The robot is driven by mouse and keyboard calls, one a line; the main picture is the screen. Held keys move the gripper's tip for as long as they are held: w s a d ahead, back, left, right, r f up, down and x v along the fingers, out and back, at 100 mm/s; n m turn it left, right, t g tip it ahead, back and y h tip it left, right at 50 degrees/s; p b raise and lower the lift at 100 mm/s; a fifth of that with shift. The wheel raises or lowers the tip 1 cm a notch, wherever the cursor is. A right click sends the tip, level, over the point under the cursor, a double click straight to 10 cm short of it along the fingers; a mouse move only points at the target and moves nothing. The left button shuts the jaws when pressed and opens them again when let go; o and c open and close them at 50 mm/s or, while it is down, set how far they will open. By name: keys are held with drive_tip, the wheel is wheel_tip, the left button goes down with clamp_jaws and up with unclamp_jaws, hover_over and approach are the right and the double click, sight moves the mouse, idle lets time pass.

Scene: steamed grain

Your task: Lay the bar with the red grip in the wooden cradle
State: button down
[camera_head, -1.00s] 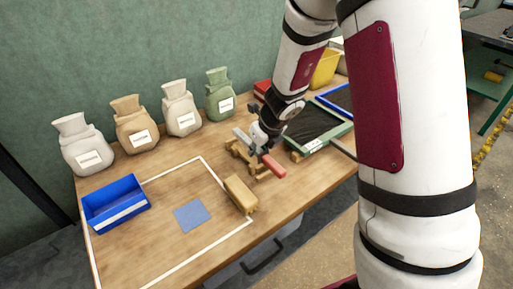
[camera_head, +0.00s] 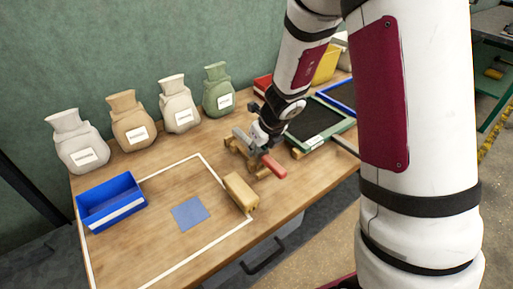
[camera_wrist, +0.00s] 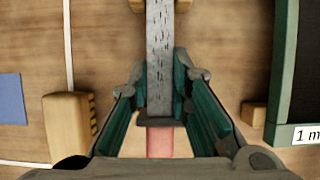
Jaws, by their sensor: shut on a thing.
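The bar is grey and flat, with a red grip (camera_head: 273,166) at its near end. My gripper (camera_head: 262,141) is shut on the bar near that grip. In the wrist view, the dark green fingers (camera_wrist: 159,92) close on both sides of the grey bar (camera_wrist: 159,50), and the red grip (camera_wrist: 159,143) points back under my wrist. The wooden cradle (camera_head: 234,150) is under and beside the bar's far part. Only small wooden bits of it show at the top of the wrist view. I cannot tell whether the bar touches it.
A wooden block (camera_head: 240,192) lies just left of the grip. A green-framed screen (camera_head: 318,124) lies close on the right. A blue bin (camera_head: 111,202), a blue square (camera_head: 188,213) and several sacks (camera_head: 180,107) are farther left. The table's front is clear.

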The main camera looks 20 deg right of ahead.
drive_tip(key=shift+f+b, duration=0.3)
drive_tip(key=shift+b, duration=0.05)
drive_tip(key=c, duration=1.4)
unclamp_jaws()
drive_tip(key=shift+f, duration=0.1)
drive_tip(key=v, duration=1)
drive_tip(key=shift+a+r, duration=0.1)
drive_tip(key=shift+r, duration=0.25)
drive_tip(key=shift+v, duration=0.75)
